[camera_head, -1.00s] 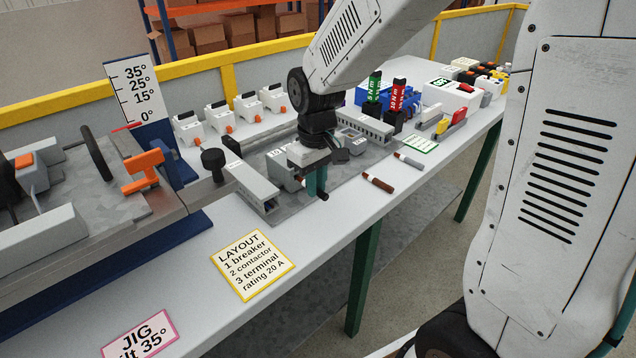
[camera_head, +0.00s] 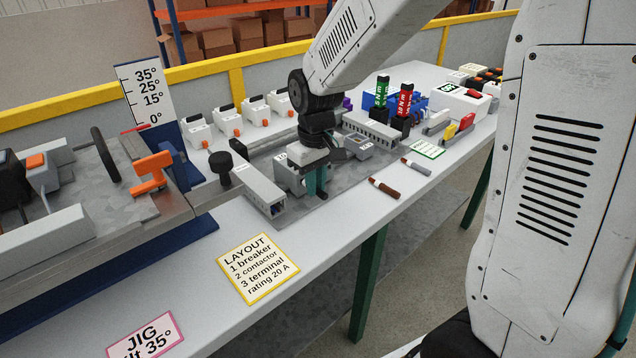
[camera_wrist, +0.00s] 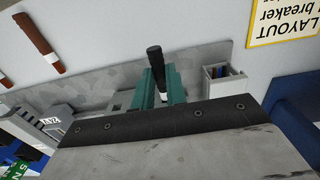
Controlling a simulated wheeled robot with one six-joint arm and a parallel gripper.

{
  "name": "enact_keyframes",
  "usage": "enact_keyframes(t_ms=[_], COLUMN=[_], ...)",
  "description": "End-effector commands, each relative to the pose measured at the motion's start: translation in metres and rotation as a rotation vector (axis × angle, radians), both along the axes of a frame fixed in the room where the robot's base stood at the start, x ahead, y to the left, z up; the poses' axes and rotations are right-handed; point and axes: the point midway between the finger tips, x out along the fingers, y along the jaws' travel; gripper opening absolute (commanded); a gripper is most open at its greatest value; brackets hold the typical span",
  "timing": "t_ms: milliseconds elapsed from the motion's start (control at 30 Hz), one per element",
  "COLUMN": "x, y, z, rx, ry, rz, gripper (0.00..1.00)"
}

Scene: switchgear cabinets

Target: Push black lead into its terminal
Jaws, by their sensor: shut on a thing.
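My gripper has teal fingers, seen in the wrist view (camera_wrist: 160,88) and the head view (camera_head: 317,182). It is shut on the black lead (camera_wrist: 154,58), whose dark end sticks out beyond the fingertips; a small white part shows between the fingers. The gripper is low over the grey mounting plate (camera_head: 335,196), close beside a grey device (camera_head: 287,178). The fingers and arm hide much of this spot. I cannot tell which opening is the lead's terminal, or whether the lead touches it.
A grey duct (camera_head: 258,188) with blue inside its open end stands left of the gripper. A brown cylinder (camera_head: 386,188) and a grey one (camera_head: 415,167) lie at the front edge. The tilt jig (camera_head: 95,190) stands left. The bench is clear around the layout card (camera_head: 258,268).

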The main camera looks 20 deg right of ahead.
Motion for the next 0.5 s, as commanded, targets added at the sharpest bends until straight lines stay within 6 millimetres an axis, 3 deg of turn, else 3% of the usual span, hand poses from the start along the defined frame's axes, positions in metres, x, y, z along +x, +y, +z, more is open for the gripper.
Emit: enact_keyframes(t_ms=[233,267,333,500], x=[0.0003,0.0003,0.0003,0.0003], y=[0.0002,0.0002,0.0002,0.0002], z=[-0.0002,-0.0002,-0.0002,-0.0002], rx=[0.000,0.000,0.000,0.000], ry=[0.001,0.001,0.001,0.001], rz=[0.000,0.000,0.000,0.000], gripper=[0.00,0.22,0.39,0.39])
